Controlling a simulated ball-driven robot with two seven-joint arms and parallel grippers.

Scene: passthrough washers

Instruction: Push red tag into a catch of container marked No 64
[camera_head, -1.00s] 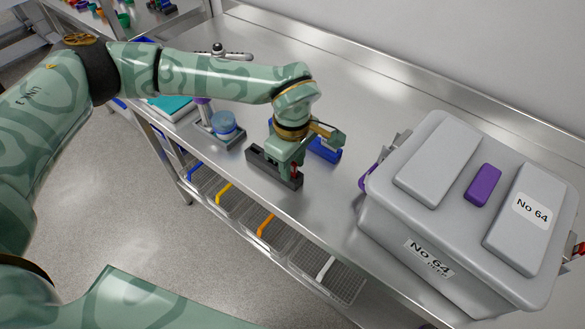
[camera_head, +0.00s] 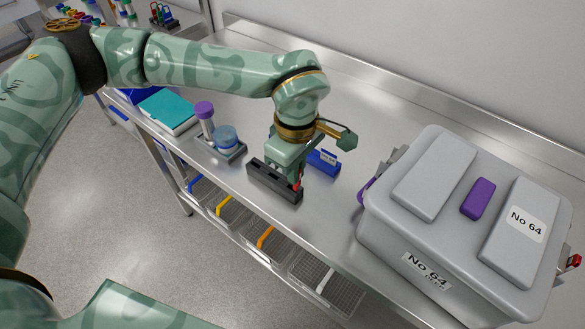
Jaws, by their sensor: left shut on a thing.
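The grey lidded container marked No 64 (camera_head: 375,225) stands at the right of the bench. A grey catch (camera_head: 396,158) shows on its left side, beside a purple handle (camera_head: 368,189). At its right side a red piece (camera_head: 574,260) sits at the other catch. A small red tag (camera_head: 298,187) is at the right end of a long black holder (camera_head: 262,178). My left gripper (camera_head: 291,179) points down over that end, shut on the red tag; its fingertips are partly hidden. Whether the tag is clear of the holder cannot be told. My right gripper is out of view.
A blue block (camera_head: 324,163) lies just behind the gripper. A grey stand with a blue-lidded jar (camera_head: 226,138) and a purple-capped tube (camera_head: 205,112) is to the left, near a teal box (camera_head: 168,112). Bench surface between holder and container is clear.

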